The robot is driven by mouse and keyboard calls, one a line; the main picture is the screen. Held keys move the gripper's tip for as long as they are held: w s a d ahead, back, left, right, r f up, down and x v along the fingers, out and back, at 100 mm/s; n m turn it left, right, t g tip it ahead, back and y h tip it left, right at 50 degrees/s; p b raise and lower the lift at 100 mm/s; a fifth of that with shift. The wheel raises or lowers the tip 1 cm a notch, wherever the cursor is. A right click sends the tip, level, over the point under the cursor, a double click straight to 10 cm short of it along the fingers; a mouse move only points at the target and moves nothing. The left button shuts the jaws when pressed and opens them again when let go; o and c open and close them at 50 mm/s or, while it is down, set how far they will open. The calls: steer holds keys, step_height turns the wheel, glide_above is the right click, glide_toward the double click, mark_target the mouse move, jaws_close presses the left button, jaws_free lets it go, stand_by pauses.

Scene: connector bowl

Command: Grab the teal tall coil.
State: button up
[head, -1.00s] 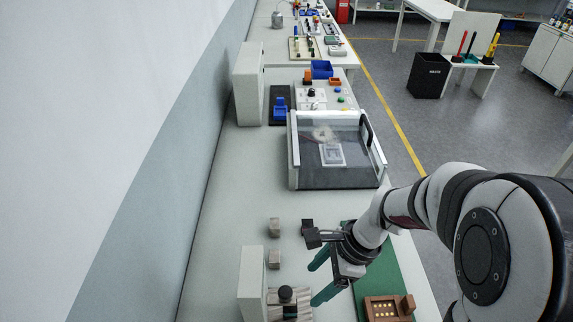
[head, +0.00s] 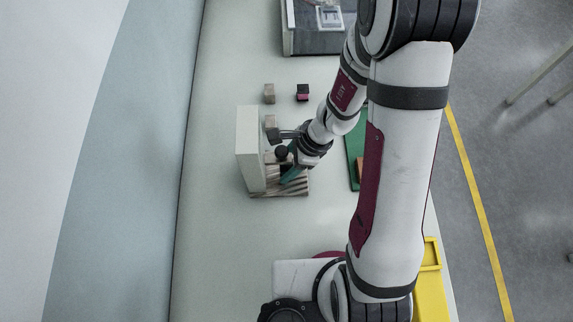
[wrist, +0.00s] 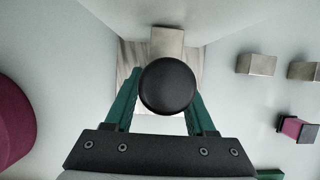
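I cannot make out a teal tall coil in any view; the only teal parts that I can pick out are my gripper's fingers. My gripper (head: 290,174) reaches down over a striped wooden base (head: 302,190) beside an upright pale panel (head: 250,150). In the wrist view the teal fingers (wrist: 164,108) stand apart on either side below a round black knob (wrist: 168,86), which hides part of the space between their tips. I cannot tell whether they touch anything there. The knob also shows in the head view (head: 281,153).
Small grey-brown blocks (head: 269,92) (head: 270,121) and a black-and-magenta block (head: 302,92) stand behind the base. A green mat (head: 353,150) lies to the right, partly behind my arm. A yellow bin (head: 432,262) is at front right. The counter's left side is clear.

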jaws_close()
